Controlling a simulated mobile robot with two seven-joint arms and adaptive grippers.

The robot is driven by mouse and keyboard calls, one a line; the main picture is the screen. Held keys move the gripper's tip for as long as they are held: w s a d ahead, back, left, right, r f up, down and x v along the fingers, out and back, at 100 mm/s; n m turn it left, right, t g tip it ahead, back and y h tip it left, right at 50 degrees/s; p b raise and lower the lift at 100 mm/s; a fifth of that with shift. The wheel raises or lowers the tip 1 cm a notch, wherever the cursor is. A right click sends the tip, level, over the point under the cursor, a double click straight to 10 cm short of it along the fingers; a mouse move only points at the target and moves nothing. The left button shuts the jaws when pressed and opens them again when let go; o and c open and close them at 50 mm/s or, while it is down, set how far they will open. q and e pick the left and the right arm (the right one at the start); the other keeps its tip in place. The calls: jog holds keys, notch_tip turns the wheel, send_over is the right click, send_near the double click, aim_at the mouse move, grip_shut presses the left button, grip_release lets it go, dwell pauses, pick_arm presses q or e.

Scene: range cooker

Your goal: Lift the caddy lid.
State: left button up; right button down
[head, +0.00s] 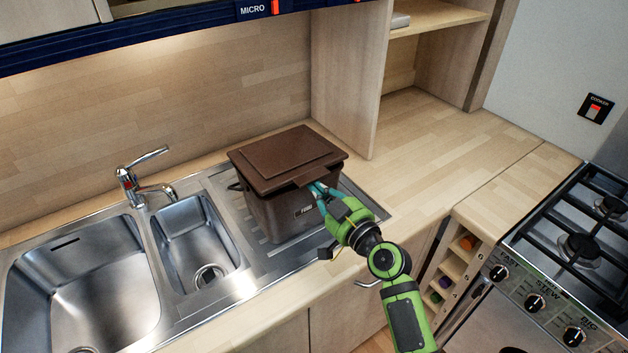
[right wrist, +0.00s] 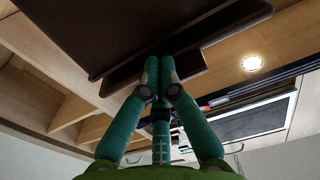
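The brown caddy (head: 280,212) stands on the ribbed draining board right of the small sink bowl. Its flat brown lid (head: 285,158) lies over the top, with a raised panel and a lip at the front right. A small label shows on the caddy's front. My right gripper (head: 317,188) is at that front lip, its green fingertips just below the edge. In the right wrist view, the teal fingers (right wrist: 158,72) are together, with their tips against or very near the lid's underside (right wrist: 150,30). I cannot tell the exact contact. My left gripper is out of view.
A steel sink (head: 85,285) with a tap (head: 140,185) is to the left. A wooden upright panel (head: 347,75) stands close behind the caddy. The worktop (head: 430,150) to the right is clear. A gas cooker (head: 580,245) is at the far right.

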jog(key=shift+w+a+r+p, duration=0.1)
jog(key=shift+r+p, duration=0.5)
jog(key=shift+r, duration=0.15)
jog(key=shift+w+a+r+p, duration=0.1)
jog(key=shift+r+p, duration=0.45)
jog(key=shift+r, duration=0.25)
jog(key=shift+w+a+r+p, duration=0.1)
jog(key=shift+w+r+p, duration=0.05)
jog(key=shift+r+p, duration=0.35)
jog(key=shift+w+a+r+p, duration=0.1)
jog(key=shift+w+r+p, duration=0.05)
jog(key=shift+r+p, duration=0.35)
jog(key=shift+w+r, duration=0.1)
jog(key=shift+r, duration=0.2)
jog(key=shift+w+a+r+p, duration=0.25)
jog(key=shift+r+p, duration=0.1)
jog(key=shift+r, duration=0.3)
jog(key=shift+w+a+r+p, duration=0.15)
jog(key=shift+w+r+p, duration=0.15)
jog(key=shift+r, duration=0.45)
